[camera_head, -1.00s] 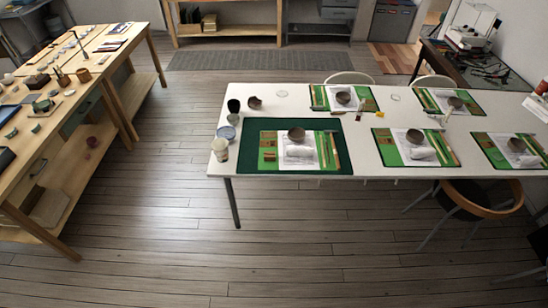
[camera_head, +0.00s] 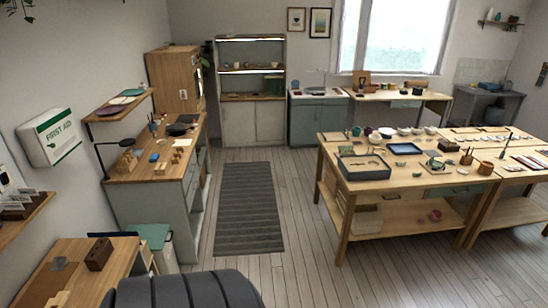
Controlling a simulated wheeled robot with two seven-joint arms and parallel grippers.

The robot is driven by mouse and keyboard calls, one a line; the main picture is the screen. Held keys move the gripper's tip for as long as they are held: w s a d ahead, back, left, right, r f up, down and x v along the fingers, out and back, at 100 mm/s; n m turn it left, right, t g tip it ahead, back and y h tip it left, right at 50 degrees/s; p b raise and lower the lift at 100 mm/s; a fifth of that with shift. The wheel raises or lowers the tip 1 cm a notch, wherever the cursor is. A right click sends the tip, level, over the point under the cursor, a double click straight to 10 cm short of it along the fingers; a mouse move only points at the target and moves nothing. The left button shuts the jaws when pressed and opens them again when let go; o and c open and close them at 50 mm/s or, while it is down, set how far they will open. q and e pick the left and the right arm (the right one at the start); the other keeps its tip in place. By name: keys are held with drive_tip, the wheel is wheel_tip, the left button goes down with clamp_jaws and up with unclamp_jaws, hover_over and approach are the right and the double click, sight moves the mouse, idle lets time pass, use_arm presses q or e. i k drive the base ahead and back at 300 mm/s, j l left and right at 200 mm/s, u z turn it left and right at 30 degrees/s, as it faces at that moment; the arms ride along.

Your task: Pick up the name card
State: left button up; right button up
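I cannot make out the name card for certain. Several small white cards (camera_head: 22,191) stand in a dark holder on a wooden wall shelf (camera_head: 20,222) at the left edge of the head view. They are too small to read, and I cannot tell whether one is the name card. Neither of my grippers is in view.
A wooden desk (camera_head: 72,270) with a brown block (camera_head: 99,254) is at lower left. A cabinet bench (camera_head: 150,166) stands behind it. A long worktable (camera_head: 375,185) with tools and bowls is at right. Open floor and a grey runner (camera_head: 248,208) lie between.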

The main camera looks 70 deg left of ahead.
sight(23, 199)
drive_tip(key=u, duration=3.95)
